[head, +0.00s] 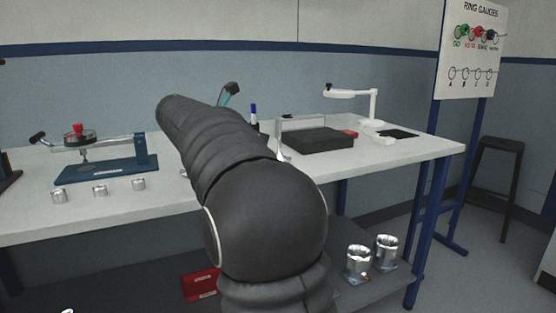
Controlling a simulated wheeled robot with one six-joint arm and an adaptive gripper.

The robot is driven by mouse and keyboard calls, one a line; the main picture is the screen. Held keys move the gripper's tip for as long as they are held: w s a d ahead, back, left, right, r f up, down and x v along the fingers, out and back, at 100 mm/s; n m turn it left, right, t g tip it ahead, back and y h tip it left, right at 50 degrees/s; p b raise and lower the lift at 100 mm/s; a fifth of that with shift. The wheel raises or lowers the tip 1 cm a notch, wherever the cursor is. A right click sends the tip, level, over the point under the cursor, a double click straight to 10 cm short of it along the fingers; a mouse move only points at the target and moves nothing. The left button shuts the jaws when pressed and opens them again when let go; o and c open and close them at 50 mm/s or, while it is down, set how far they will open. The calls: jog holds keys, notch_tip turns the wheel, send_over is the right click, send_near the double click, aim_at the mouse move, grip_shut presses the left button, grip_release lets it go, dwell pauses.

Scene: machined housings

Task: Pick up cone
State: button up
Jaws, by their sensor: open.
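I see no cone in the head view; my own dark arm covers the middle of the bench and may hide things behind it. My gripper is not visible either. Three small silver machined parts stand in a row at the front left of the bench: a left one (59,196), a middle one (99,190) and a right one (138,184). None looks clearly like a cone.
A blue-based fixture (108,170) stands at the bench's left. A black box (318,140) and white stand (372,105) are at the right. Two silver housings (358,262) (386,251) and a red box (201,284) are on the lower shelf. A stool (497,160) stands right.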

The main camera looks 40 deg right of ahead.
aim_at(279, 143)
jog(key=x, duration=0.4)
jog(key=shift+d+f, duration=0.15)
jog(key=shift+d, duration=0.1)
jog(key=shift+w+f+x, duration=0.1)
jog(key=shift+w+x, duration=0.05)
jog(key=shift+x, duration=1.1)
jog(key=shift+w+f+x, duration=0.1)
jog(key=shift+x, duration=1.2)
jog(key=shift+a, duration=0.1)
grip_shut()
